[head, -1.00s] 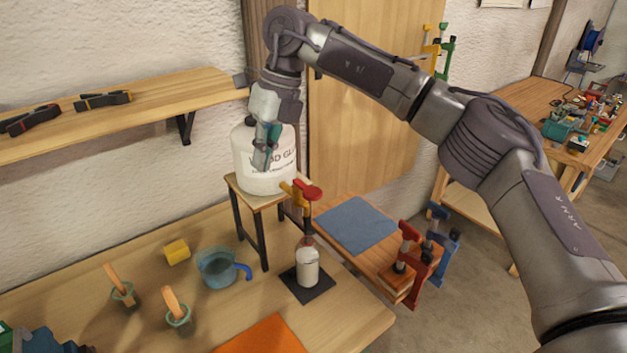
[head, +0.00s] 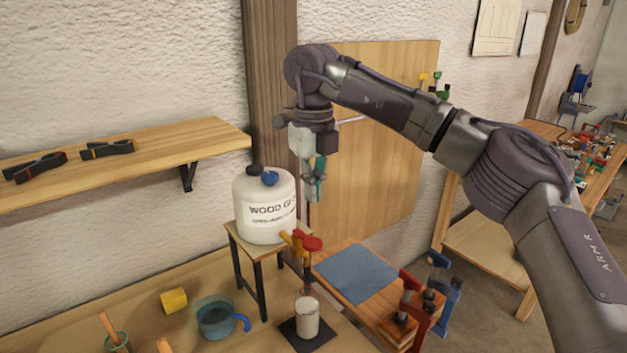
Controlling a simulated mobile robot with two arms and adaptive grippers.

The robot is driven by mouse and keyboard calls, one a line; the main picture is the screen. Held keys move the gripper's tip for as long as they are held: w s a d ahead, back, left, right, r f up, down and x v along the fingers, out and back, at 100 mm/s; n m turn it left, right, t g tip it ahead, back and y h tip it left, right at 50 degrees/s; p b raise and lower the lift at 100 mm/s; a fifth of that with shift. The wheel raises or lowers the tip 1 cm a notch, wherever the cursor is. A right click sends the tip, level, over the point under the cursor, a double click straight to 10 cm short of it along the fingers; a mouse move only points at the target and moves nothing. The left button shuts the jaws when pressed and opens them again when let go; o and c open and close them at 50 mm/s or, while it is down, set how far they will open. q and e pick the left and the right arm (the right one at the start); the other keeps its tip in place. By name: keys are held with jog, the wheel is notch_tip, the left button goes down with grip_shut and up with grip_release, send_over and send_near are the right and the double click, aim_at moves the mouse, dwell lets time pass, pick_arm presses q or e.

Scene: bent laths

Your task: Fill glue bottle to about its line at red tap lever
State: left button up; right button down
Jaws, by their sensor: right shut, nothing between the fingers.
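The glue bottle (head: 307,318) stands upright on a dark pad (head: 288,328), under the tap (head: 297,243). It looks pale and whitish through most of its height, with a clearer part near the neck. Its line cannot be made out. The red tap lever (head: 312,243) sits on the tap at the lower right of the white wood glue jug (head: 262,215). Whether glue is running is too small to tell. My right gripper (head: 314,194) is shut and empty, pointing down above the lever and right of the jug, apart from both. My left gripper is out of view.
The jug stands on a small stand (head: 240,240). A blue-handled pitcher (head: 214,318) and a yellow block (head: 174,300) are left of it. Red clamps (head: 412,310) and a blue sheet (head: 355,272) are to the right. A wooden shelf (head: 120,165) is at the left wall.

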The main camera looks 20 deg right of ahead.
aim_at(316, 245)
notch_tip(316, 245, down, 9)
jog(key=p, duration=0.3)
jog(key=shift+p, duration=0.3)
jog(key=shift+f, duration=0.6)
jog(key=shift+f+b, duration=0.2)
jog(key=shift+b, duration=0.3)
jog(key=f+t+b, duration=0.1)
jog(key=t+b, duration=0.1)
jog(key=b, duration=0.4)
jog(key=s+f+t+y+b, duration=0.1)
jog(key=f+t+b, duration=0.1)
jog(key=b, duration=0.5)
jog(key=shift+d+y, duration=0.2)
jog(key=shift+y, duration=0.1)
jog(key=shift+r, duration=0.6)
